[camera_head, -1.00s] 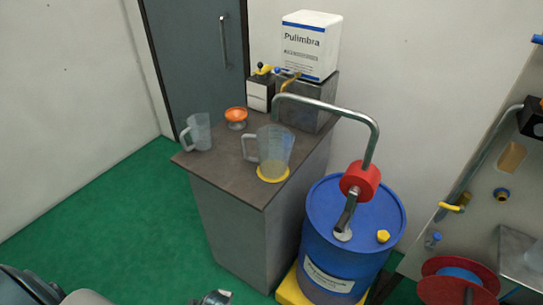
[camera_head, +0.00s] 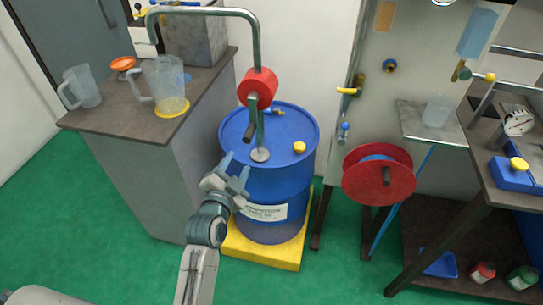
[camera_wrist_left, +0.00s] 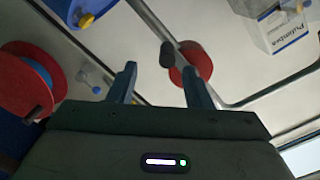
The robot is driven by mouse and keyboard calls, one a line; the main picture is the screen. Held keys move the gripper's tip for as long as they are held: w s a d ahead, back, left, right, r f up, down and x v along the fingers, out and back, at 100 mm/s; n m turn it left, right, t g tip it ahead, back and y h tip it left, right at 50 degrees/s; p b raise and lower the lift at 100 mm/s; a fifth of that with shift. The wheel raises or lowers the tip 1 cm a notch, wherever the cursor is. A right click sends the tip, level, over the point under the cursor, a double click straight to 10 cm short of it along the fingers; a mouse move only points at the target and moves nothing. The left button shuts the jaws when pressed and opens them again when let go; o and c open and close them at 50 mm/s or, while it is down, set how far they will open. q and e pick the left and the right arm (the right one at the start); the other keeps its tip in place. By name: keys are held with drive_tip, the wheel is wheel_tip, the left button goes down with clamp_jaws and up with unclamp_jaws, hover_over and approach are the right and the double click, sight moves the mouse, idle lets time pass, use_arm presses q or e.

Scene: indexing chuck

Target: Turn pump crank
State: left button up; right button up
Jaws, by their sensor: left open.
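The drum pump has a red round body (camera_head: 258,86) on a metal tube above the blue drum (camera_head: 291,124). A crank with a dark handle (camera_head: 249,132) hangs down at its front. In the left wrist view the dark handle (camera_wrist_left: 167,54) and the red pump body (camera_wrist_left: 189,66) show beyond my fingers. My left gripper (camera_head: 236,169) is open and empty, below and a little left of the handle, apart from it. It also shows in the left wrist view (camera_wrist_left: 162,82). My right gripper is not in view.
A grey cabinet (camera_head: 200,121) with a clear jug (camera_head: 165,82) on a yellow disc stands left of the drum. The pump's bent pipe (camera_head: 205,10) reaches over the jug. A red reel (camera_head: 353,180) is on the right. Green floor is free in front.

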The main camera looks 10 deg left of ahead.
sight(246, 141)
use_arm(q)
drive_tip(key=shift+t, duration=0.3)
drive_tip(key=w, duration=0.3)
drive_tip(key=w+r+p, duration=0.1)
drive_tip(key=w, duration=0.2)
drive_tip(key=w+p, duration=0.1)
drive_tip(key=w, duration=0.3)
drive_tip(key=shift+d+r, duration=0.35)
drive_tip(key=shift+w, duration=0.35)
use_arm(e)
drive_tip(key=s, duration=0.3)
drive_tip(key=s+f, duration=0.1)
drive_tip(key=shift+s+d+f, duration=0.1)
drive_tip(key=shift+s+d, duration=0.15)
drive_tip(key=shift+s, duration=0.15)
use_arm(q)
drive_tip(key=shift+c, duration=0.3)
drive_tip(key=shift+f, duration=0.1)
clamp_jaws()
